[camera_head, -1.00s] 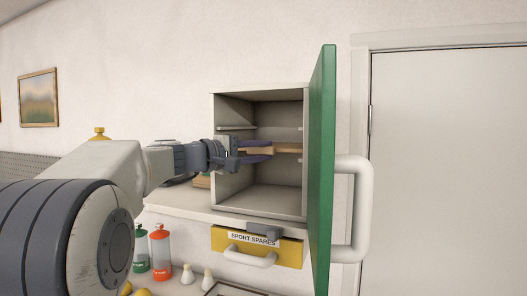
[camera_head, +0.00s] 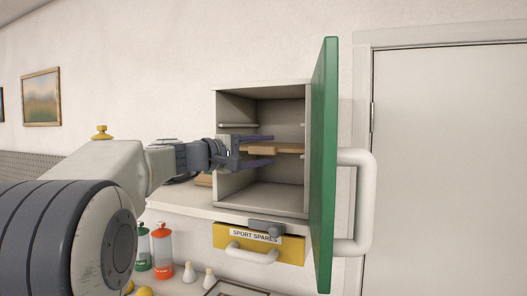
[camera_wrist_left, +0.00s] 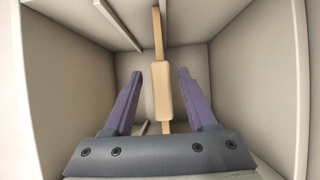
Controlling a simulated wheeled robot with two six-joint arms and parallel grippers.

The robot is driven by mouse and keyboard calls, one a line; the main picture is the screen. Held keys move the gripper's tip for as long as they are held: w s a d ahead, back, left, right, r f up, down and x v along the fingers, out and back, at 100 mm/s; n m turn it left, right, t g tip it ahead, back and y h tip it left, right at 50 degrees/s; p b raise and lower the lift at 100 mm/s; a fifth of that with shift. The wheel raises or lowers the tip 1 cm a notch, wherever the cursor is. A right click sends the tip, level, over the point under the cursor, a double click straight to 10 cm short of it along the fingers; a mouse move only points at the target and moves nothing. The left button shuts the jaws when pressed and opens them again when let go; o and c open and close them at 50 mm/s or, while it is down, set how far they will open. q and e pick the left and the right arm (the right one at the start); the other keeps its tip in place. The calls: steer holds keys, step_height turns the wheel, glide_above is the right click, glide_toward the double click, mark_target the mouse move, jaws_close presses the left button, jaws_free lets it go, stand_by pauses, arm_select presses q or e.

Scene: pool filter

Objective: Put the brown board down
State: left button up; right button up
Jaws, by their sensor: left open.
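The brown board (camera_head: 289,149) lies level inside the open cabinet, about halfway up, with its thicker block-like front edge toward me. In the left wrist view the board (camera_wrist_left: 163,93) shows nearly edge-on, running away into the cabinet. My left gripper (camera_head: 270,150) reaches in at the cabinet's front from the left. Its purple fingers are open, one above and one below the board's front block. In the left wrist view there are clear gaps between the block and both fingers. What bears the board is hard to make out. My right gripper is not in view.
The grey cabinet (camera_head: 262,197) has small side ledges (camera_head: 238,125) above the board. Its green door (camera_head: 325,170) stands open on the right, with a white handle (camera_head: 362,200). Below are a yellow drawer (camera_head: 290,250) labelled sport spares and bottles (camera_head: 161,250).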

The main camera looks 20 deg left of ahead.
arm_select(q)
steer(key=shift+r+p, duration=0.35)
steer(key=shift+r, duration=0.05)
steer(key=b+v, duration=0.6)
steer(key=v, duration=0.6)
steer(key=shift+f, duration=0.15)
